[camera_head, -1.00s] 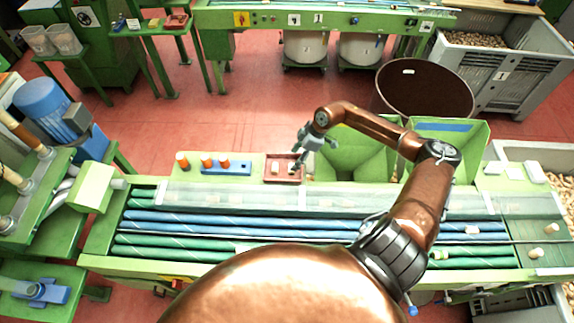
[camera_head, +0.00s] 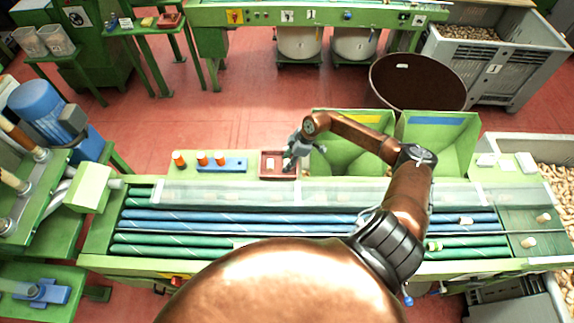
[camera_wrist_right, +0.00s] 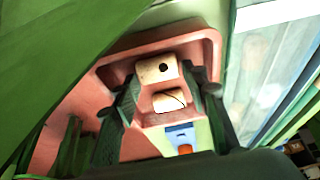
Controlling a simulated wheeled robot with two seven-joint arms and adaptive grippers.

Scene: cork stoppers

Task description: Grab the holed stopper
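The holed stopper (camera_wrist_right: 157,69) is a pale cork with a dark round hole, lying in a reddish-brown tray (camera_wrist_right: 205,45). A second pale stopper (camera_wrist_right: 169,100) with a dark crack line lies just below it in the right wrist view. My right gripper (camera_wrist_right: 165,88) is open, its two dark fingers on either side of the stoppers; I cannot tell whether they touch either one. In the head view my right gripper (camera_head: 289,163) reaches down over the right part of the small tray (camera_head: 266,174). My left gripper is not in view.
The conveyor (camera_head: 290,218) with blue and green rollers runs in front, behind a clear guard.

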